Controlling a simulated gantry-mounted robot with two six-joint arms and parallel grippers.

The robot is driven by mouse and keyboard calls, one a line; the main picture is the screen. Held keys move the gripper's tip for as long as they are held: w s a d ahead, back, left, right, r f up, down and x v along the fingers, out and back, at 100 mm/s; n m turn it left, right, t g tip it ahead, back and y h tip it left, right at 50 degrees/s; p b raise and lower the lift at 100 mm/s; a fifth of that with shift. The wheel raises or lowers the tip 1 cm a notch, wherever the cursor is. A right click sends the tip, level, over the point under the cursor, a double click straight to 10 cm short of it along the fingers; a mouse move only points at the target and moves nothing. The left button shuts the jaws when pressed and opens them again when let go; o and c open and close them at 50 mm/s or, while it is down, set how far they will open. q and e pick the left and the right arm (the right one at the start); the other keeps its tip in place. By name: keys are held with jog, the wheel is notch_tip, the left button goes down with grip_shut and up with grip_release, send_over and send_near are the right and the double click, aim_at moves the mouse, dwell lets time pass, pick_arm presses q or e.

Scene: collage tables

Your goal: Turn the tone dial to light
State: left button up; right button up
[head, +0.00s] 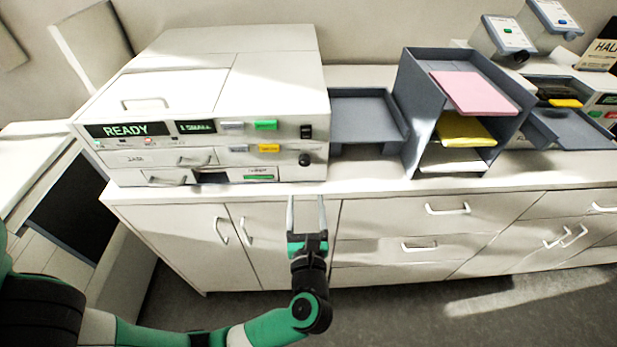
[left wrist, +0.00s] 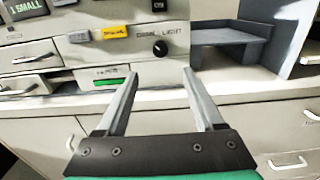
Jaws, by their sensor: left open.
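The tone dial (head: 305,159) is a small round black knob at the lower right of the white copier's (head: 270,90) front panel. In the left wrist view the dial (left wrist: 160,48) sits between the printed words DARK and LIGHT, with a pale mark on it. My left gripper (head: 306,198) is open and empty, below and in front of the dial and apart from it. In the left wrist view its two fingers (left wrist: 158,80) point toward the panel, with the dial beyond and between their tips. My right gripper is not in view.
A black switch (head: 306,132) sits just above the dial. Yellow (head: 268,148) and green (head: 265,125) buttons lie to its left. A grey tray (head: 365,115) and a paper rack (head: 410,130) stand to the right on the white cabinet (head: 380,220). The display reads READY.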

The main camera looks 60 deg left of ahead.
aim_at(305, 163)
pick_arm(q)
jog(key=x, duration=1.1)
jog(key=shift+w+a+r, duration=0.1)
jog(key=shift+w+a, duration=0.05)
jog(key=shift+a, duration=0.1)
jog(key=shift+c, duration=0.3)
grip_shut()
